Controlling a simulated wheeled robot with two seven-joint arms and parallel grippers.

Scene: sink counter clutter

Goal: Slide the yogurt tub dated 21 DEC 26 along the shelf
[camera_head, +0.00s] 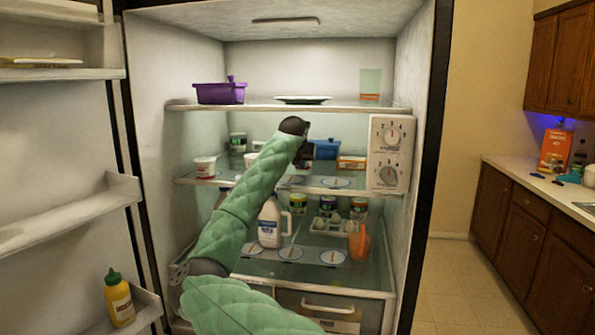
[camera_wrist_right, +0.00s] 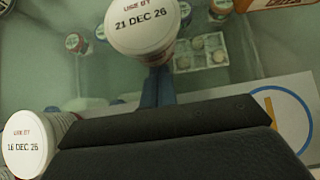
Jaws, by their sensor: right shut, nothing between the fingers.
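The yogurt tub dated 21 DEC 26 (camera_wrist_right: 143,22) shows its white lid at the top middle of the right wrist view. My right gripper (camera_wrist_right: 158,86) is shut and empty, with its blue fingertips just below that tub; I cannot tell whether they touch it. A second tub dated 16 DEC 26 (camera_wrist_right: 24,145) stands at the lower left, beside the dark gripper body. In the head view my right gripper (camera_head: 304,157) is over the middle shelf (camera_head: 260,181), partly hidden by its arm. A white tub (camera_head: 205,167) stands left on that shelf; its date is unreadable.
On the middle shelf, a blue container (camera_head: 326,148) and an orange-and-white box (camera_head: 351,162) stand right of the gripper. A white dial unit (camera_head: 390,153) is at the shelf's right end. A milk jug (camera_head: 269,224) and an egg tray (camera_head: 328,227) are below.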

